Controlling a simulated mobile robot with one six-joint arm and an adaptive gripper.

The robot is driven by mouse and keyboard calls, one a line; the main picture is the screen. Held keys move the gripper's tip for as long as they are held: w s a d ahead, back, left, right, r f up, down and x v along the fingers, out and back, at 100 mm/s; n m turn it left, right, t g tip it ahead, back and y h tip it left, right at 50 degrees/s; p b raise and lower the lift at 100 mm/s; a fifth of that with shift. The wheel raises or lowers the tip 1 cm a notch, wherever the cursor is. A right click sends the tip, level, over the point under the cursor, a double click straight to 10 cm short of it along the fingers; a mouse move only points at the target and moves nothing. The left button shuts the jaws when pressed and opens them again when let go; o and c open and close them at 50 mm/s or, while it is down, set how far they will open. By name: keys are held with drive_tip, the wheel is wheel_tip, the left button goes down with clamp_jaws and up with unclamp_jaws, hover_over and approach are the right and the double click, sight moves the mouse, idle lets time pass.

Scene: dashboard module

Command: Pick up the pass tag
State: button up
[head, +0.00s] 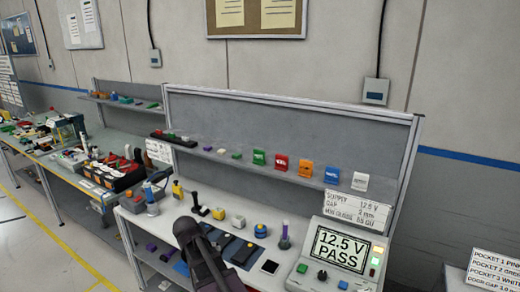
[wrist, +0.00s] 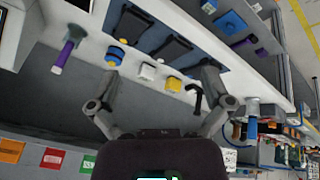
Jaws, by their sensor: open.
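A row of upright coloured tags stands on the shelf in the head view: a green tag (head: 259,157), a red tag (head: 281,162), an orange tag (head: 305,168), a blue tag (head: 331,174) and a white tag (head: 360,181). Their print is too small to read, so I cannot tell for certain which is the pass tag. In the wrist view a green tag (wrist: 53,158) shows at the lower left. My gripper (wrist: 160,76) is open and empty, its fingers spread, apart from the tags.
The bench top holds a white block (wrist: 148,71), a blue and yellow knob (head: 260,230), a purple-topped post (head: 285,234) and dark pads (head: 238,251). A tester (head: 340,255) reading "12.5 V PASS" stands at the right. The grey back panel (head: 290,120) rises behind the shelf.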

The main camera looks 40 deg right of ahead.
drive_tip(key=w+d+r+m+t+h+p, duration=0.1)
drive_tip(key=w+d+r+m+h+p, duration=0.1)
drive_tip(key=w+d+r+p, duration=0.3)
drive_tip(key=w+d+r+m+h+p, duration=0.1)
drive_tip(key=w+d+r+m+h, duration=0.15)
drive_tip(key=d+r, duration=0.45)
drive_tip(key=m+t+h+p, duration=0.2)
drive_tip(key=m+h+p, duration=0.15)
drive_tip(key=p, duration=0.35)
approach(258, 154)
drive_tip(key=v, duration=0.3)
drive_tip(key=shift+s+d+n, duration=0.15)
drive_tip(key=shift+s+n, duration=0.05)
drive_tip(key=shift+n, duration=0.1)
drive_tip(key=b+x, duration=0.2)
drive_tip(key=x, duration=0.5)
drive_tip(key=shift+w+d+f+b, duration=0.1)
drive_tip(key=shift+f+b, duration=0.1)
drive_tip(key=shift+b, duration=0.15)
drive_tip(key=shift+w+d+f, duration=0.15)
drive_tip(key=shift+w+d, duration=0.05)
drive_tip(key=shift+d, duration=0.3)
drive_tip(key=shift+b+x, duration=1)
drive_tip(key=shift+x, duration=1.6)
drive_tip(key=shift+w, duration=0.2)
